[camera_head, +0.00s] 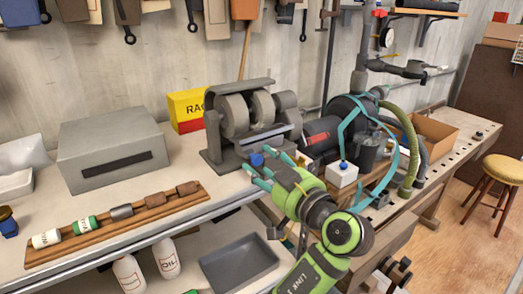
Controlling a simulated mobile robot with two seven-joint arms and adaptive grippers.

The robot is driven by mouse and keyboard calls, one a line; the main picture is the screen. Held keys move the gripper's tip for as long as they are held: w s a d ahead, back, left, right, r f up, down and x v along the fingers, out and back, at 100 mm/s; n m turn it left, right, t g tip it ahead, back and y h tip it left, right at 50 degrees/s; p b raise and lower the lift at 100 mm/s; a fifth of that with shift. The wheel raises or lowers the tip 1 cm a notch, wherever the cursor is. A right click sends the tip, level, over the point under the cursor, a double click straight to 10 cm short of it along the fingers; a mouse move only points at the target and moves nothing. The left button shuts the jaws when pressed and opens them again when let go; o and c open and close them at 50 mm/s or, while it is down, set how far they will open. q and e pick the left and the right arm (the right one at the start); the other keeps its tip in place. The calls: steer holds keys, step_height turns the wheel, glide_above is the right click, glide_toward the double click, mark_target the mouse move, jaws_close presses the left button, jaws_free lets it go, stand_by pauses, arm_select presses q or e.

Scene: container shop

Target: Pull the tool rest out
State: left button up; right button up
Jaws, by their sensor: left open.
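The tool rest (266,138) is a grey bar across the front of the grey bench grinder (233,113), below its wheels. A small blue knob (257,160) shows at the grinder's lower front. My left gripper (262,162) has teal fingers spread on either side of the knob as seen here. It is open, pointing at the grinder's front from the lower right. I cannot tell whether the fingers touch the knob or the rest. My green left arm hides part of the bench edge. My right gripper is not in view.
A grey box (113,150) and a wooden rack (120,222) of rolls stand left of the grinder. A yellow and red rag box (187,110) is behind it. A machine with teal straps and hoses (345,125) crowds the right. A grey tray (238,262) lies on the lower shelf.

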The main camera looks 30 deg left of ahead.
mark_target(258, 161)
arm_select(q)
steer(key=p+x, duration=0.1)
steer(key=x, duration=0.1)
steer(key=shift+w+a+r, duration=0.1)
steer(key=shift+a+r, duration=0.05)
steer(key=shift+a, duration=0.1)
steer(key=shift+w+a, duration=0.25)
steer(key=shift+a, duration=0.05)
